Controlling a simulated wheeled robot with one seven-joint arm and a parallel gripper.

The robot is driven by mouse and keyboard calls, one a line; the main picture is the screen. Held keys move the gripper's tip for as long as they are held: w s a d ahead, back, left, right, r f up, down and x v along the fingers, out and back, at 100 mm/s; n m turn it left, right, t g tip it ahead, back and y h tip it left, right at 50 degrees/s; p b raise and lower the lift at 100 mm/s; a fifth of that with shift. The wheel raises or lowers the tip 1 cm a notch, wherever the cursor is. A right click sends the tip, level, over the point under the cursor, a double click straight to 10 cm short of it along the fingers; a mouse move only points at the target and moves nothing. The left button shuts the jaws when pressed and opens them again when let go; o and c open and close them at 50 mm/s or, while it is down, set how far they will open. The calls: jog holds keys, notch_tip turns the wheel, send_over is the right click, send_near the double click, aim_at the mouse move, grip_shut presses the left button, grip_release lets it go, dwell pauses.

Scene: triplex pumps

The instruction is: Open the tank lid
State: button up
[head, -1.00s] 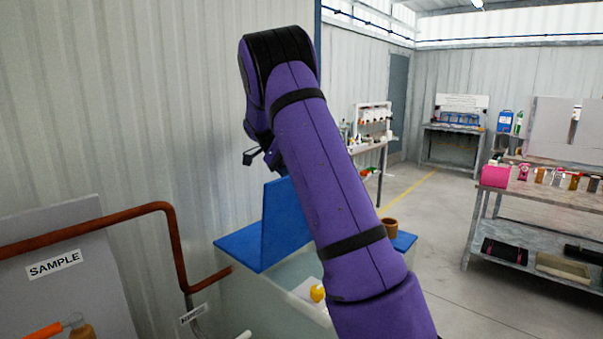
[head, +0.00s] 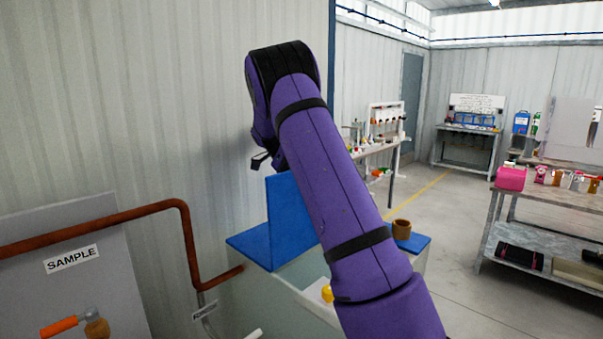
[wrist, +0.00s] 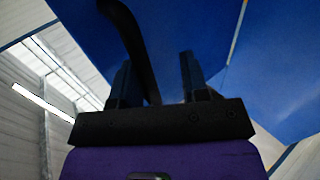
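The tank (head: 285,298) stands against the wall at lower centre in the head view, with a blue top. A blue lid panel (head: 288,222) stands steeply raised from that top, partly hidden behind my purple arm. My gripper (head: 262,160) is just above the panel's upper left edge, mostly hidden by my wrist. In the wrist view my gripper (wrist: 157,65) has its two dark fingers apart. A black curved bar (wrist: 132,35), perhaps the lid handle, passes close to the left finger against the blue lid (wrist: 240,60). I cannot tell whether it touches.
A brown cup (head: 401,229) stands on the tank's right blue top. A yellow round object (head: 327,293) shows beside my arm. A rusty pipe (head: 188,235) and a SAMPLE board (head: 100,280) are at left. Shelves (head: 540,225) stand right, with clear floor between.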

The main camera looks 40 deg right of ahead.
jog(key=shift+d+r, duration=0.1)
jog(key=shift+r, duration=0.15)
jog(key=s+a+r, duration=0.2)
jog(key=s+a, duration=0.1)
jog(key=s, duration=0.4)
jog(key=s+a+r, duration=0.2)
jog(key=s+a, duration=0.1)
jog(key=s, duration=0.4)
jog(key=shift+s+a+r, duration=0.3)
jog(key=shift+s+r, duration=0.05)
dwell(0.4)
jog(key=s+a+n+t, duration=1.4)
jog(key=a+n+t, duration=0.2)
jog(key=a, duration=0.3)
jog(key=shift+s+r+n+t+y, duration=0.15)
jog(key=shift+r+n+t+y, duration=0.15)
jog(key=shift+r+n+y, duration=0.15)
jog(key=shift+d+f, duration=0.1)
